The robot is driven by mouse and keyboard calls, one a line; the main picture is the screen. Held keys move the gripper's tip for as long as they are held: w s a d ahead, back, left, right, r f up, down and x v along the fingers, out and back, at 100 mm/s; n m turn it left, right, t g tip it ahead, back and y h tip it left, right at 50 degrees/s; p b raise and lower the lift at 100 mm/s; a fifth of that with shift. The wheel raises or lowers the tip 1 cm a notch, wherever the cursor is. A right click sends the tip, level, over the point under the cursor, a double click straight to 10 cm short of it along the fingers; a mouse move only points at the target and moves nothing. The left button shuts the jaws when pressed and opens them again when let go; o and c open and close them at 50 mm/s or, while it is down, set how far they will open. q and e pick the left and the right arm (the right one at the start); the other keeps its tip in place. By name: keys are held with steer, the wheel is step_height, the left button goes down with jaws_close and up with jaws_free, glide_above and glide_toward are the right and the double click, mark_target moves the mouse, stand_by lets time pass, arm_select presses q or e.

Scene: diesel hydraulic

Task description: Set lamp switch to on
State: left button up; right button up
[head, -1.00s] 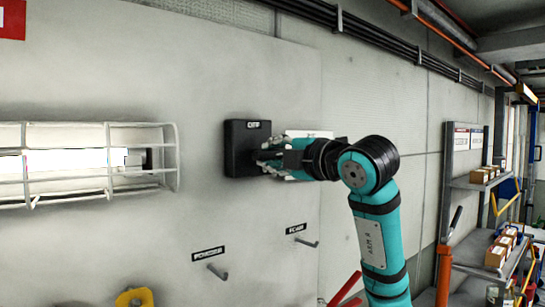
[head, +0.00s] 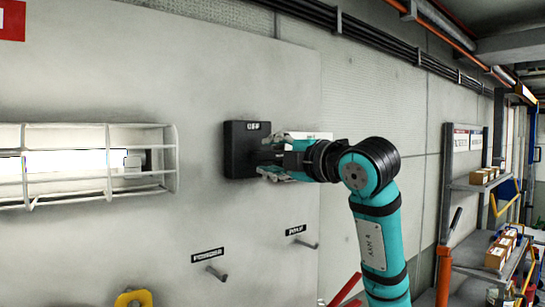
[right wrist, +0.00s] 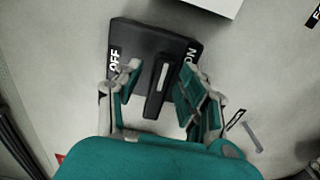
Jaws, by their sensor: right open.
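The lamp switch (head: 236,150) is a black box on the grey wall panel, left of my right gripper in the head view. In the right wrist view the switch box (right wrist: 125,35) has an OFF label on its left and an ON label on its right. Its black lever (right wrist: 157,92) sticks out between them; I cannot tell which position it is set to. My right gripper (head: 268,158) is open at the switch. Its fingers (right wrist: 157,88) are on either side of the lever, with gaps visible. My left gripper is not in view.
A white caged lamp (head: 88,190) with a bright strip is on the panel at left. Small hooks (head: 216,273) with labels are below the switch. A white box (right wrist: 215,5) is beside the switch. Shelves (head: 470,187) with cartons stand at far right.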

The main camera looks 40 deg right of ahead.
steer(key=s+a, duration=0.1)
steer(key=s, duration=1)
steer(key=shift+s, duration=0.4)
steer(key=shift+a, duration=0.1)
